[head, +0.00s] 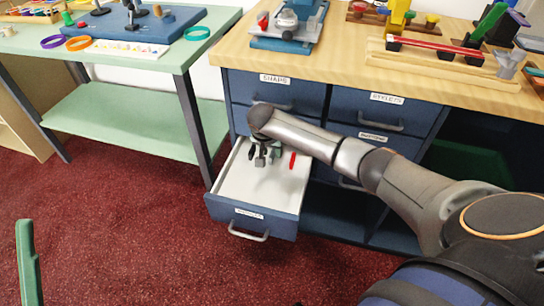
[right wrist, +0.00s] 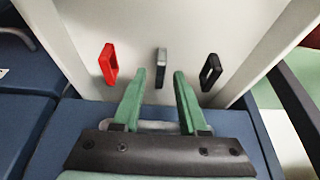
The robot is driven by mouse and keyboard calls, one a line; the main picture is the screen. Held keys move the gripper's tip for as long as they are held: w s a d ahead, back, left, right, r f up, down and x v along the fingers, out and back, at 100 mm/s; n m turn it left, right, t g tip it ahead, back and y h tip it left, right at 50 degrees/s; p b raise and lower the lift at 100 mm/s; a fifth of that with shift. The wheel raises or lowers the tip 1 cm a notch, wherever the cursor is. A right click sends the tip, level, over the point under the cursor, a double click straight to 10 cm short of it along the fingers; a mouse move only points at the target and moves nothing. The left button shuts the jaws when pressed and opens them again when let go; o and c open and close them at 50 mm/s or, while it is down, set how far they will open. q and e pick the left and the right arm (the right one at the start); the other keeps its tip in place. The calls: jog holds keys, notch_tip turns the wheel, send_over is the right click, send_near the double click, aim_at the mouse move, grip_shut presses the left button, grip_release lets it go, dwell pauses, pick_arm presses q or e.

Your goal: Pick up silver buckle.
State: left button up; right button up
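The silver buckle (right wrist: 161,60) stands in the open drawer (head: 232,186), between a red buckle (right wrist: 107,64) and a black buckle (right wrist: 210,72) in the right wrist view. My right gripper (right wrist: 160,75) is open, with its green fingertips on either side of the silver buckle's line. I cannot tell how far the fingers reach around it, and no finger visibly touches it. One green finger of my left gripper (head: 27,262) shows at the lower left.
The drawer walls are close around the right gripper. Closed blue drawers (head: 275,92) and a wooden counter (head: 340,58) with tools stand above and behind. A green table (head: 130,62) with bracelets stands at the left. The red carpet in front is clear.

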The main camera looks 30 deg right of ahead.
grip_shut()
dwell(0.4)
jog(key=shift+r, duration=0.1)
